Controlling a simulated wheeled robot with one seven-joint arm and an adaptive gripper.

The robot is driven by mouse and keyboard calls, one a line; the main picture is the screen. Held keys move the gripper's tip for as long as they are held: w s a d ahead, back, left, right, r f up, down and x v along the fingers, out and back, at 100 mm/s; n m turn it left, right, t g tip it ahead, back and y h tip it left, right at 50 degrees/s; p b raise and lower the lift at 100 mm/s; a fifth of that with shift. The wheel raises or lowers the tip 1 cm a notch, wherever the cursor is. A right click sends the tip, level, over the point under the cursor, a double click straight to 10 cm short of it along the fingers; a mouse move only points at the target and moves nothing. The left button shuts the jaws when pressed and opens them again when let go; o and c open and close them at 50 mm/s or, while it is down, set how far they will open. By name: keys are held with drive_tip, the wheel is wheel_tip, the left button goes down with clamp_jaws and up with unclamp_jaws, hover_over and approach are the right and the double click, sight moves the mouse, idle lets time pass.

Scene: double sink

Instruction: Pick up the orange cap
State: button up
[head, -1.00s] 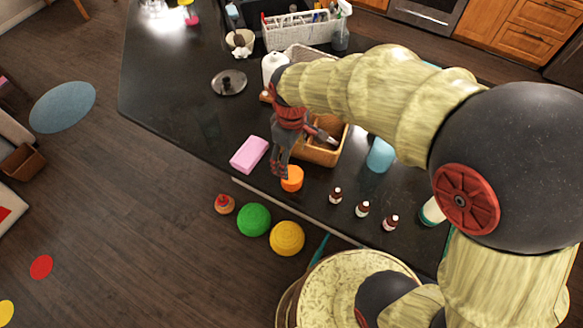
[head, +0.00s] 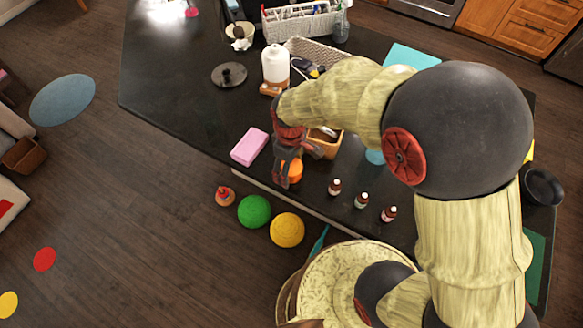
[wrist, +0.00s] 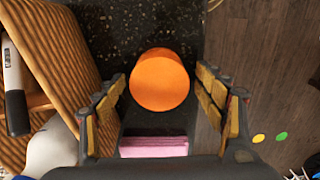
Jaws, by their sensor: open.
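The orange cap (head: 295,171) stands on the black counter near its front edge. In the wrist view the orange cap (wrist: 159,79) lies between my two open fingers, a little beyond their tips, with dark gaps on both sides. My gripper (head: 287,175) points down over the cap and hides part of it in the head view. In the wrist view my gripper (wrist: 161,88) is open and empty.
A wicker basket (wrist: 55,50) stands close on the left in the wrist view. A pink block (head: 249,147) lies left of the cap. Several small bottles (head: 361,201) stand to the right. The counter's edge is close, with balls (head: 254,212) on the floor below.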

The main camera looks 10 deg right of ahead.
drive_tip(key=shift+c, duration=1.1)
drive_tip(key=c, duration=0.7)
drive_tip(key=shift+r, duration=0.1)
